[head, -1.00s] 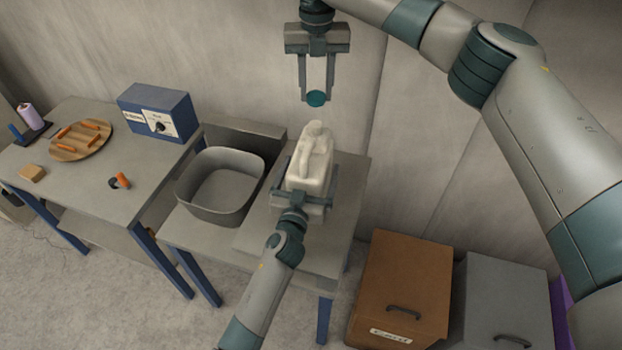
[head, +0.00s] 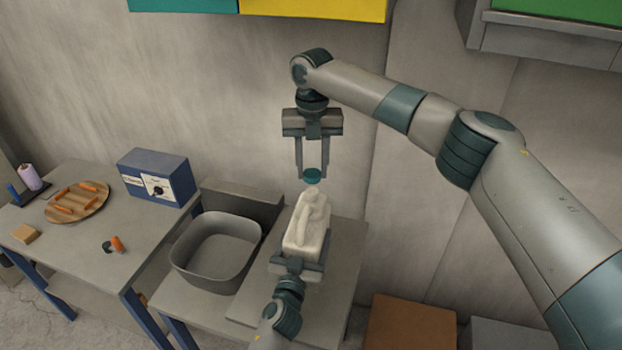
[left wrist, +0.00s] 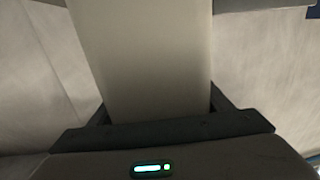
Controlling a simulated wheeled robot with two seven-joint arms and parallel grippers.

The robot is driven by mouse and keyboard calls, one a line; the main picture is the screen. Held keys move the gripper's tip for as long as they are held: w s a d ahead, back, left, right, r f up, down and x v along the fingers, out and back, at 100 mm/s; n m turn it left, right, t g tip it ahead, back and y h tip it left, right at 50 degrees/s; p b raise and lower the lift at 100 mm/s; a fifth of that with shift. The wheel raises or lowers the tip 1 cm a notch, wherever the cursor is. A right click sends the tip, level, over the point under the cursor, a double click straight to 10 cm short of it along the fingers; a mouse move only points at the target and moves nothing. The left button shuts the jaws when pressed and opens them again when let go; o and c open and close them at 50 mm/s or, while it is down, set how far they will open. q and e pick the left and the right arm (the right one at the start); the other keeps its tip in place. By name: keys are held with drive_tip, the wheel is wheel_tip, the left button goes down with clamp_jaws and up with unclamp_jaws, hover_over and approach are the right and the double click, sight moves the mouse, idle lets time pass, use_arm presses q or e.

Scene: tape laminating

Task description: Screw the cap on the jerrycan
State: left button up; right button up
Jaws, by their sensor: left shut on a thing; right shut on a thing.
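The white jerrycan (head: 307,228) stands upright on the grey table in the head view, its neck at the top. My left gripper (head: 303,245) is shut on the jerrycan's lower body from the front. In the left wrist view the jerrycan's pale side (left wrist: 145,55) fills the middle between the fingers.
A grey basin (head: 217,252) stands left of the jerrycan. Further left, another table bears a blue box with a dial (head: 157,177), a round wooden board (head: 77,203) and small items. A brown box (head: 410,322) sits on the floor at right. The wall is close behind.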

drive_tip(key=shift+f, duration=1.05)
drive_tip(key=shift+f, duration=0.1)
drive_tip(key=shift+f, duration=0.8)
drive_tip(key=shift+f, duration=0.55)
